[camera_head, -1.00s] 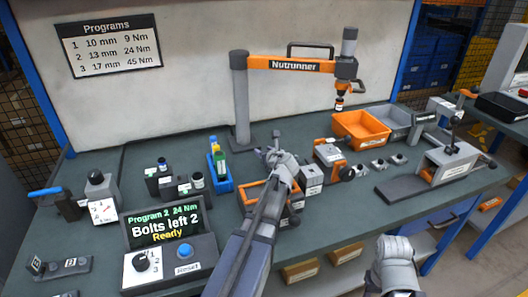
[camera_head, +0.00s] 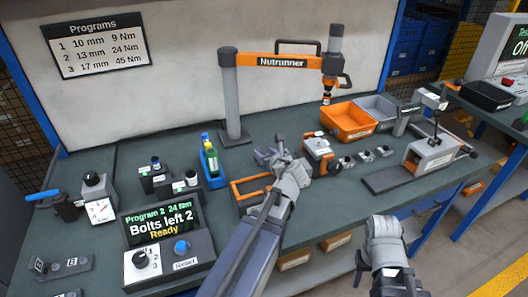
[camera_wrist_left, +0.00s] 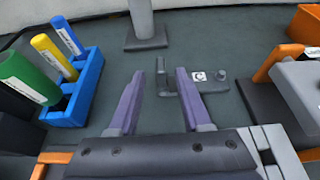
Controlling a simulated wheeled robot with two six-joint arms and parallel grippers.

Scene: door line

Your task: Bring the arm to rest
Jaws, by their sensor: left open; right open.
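My left gripper (camera_head: 272,148) is open and reaches over the middle of the bench, to the right of the blue rack (camera_head: 212,172). In the left wrist view its two purple-grey fingers (camera_wrist_left: 159,78) stand apart. My right gripper (camera_head: 384,228) hangs low in front of the bench's front edge, clear of the objects. Its fingertips are hard to make out.
An orange-edged tray (camera_head: 238,188) lies beside my left forearm. An orange-and-grey fixture (camera_head: 318,150) stands right of the left gripper. The Nutrunner arm (camera_head: 275,61), orange bin (camera_head: 348,122) and grey clamp fixture (camera_head: 428,155) are farther off. The control box (camera_head: 168,262) reads "Bolts left 2".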

